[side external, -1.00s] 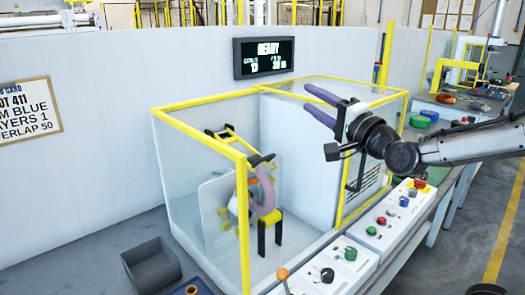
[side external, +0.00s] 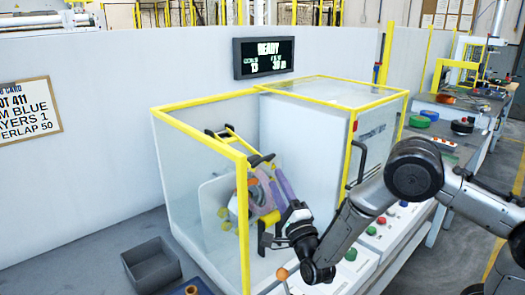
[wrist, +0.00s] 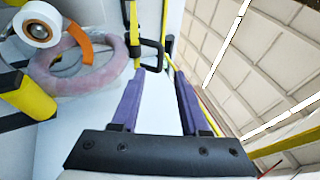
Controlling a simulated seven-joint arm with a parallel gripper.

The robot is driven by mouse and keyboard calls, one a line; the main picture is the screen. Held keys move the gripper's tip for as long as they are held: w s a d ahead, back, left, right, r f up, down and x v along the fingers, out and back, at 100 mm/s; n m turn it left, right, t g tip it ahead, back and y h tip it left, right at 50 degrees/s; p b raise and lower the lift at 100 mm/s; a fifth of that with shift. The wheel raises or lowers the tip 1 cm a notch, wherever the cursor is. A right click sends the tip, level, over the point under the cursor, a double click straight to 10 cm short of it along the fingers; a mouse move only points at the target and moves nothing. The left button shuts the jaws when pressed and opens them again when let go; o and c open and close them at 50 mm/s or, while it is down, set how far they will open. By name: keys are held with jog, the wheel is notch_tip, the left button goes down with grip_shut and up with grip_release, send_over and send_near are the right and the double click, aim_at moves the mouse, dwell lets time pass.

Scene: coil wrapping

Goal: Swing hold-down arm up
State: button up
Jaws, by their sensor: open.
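The hold-down arm (side external: 237,138) is a yellow bar with black ends inside the clear guarded cell. It slopes down from the back wall to a black end (side external: 262,160) near the coil. In the wrist view a yellow bar and black loop-shaped piece (wrist: 152,48) lie just beyond my fingertips. My gripper (side external: 277,178) is inside the cell at the coil's right, its purple fingers pointing up toward the black end. In the wrist view my gripper (wrist: 159,74) is open and empty between its fingers. A pinkish ring-shaped coil (wrist: 85,82) stands left of the fingers; the side view shows it partly hidden.
A white roll with an orange strip (wrist: 42,25) is near the coil. A yellow-black support (wrist: 30,97) is at the wrist view's left. Yellow frame posts (side external: 243,225) and clear panels surround the cell. A grey bin (side external: 150,264) stands outside; a button panel (side external: 350,262) lies in front.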

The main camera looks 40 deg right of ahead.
jog(key=x, duration=1.2)
jog(key=shift+c, duration=0.2)
grip_shut()
dwell(1.0)
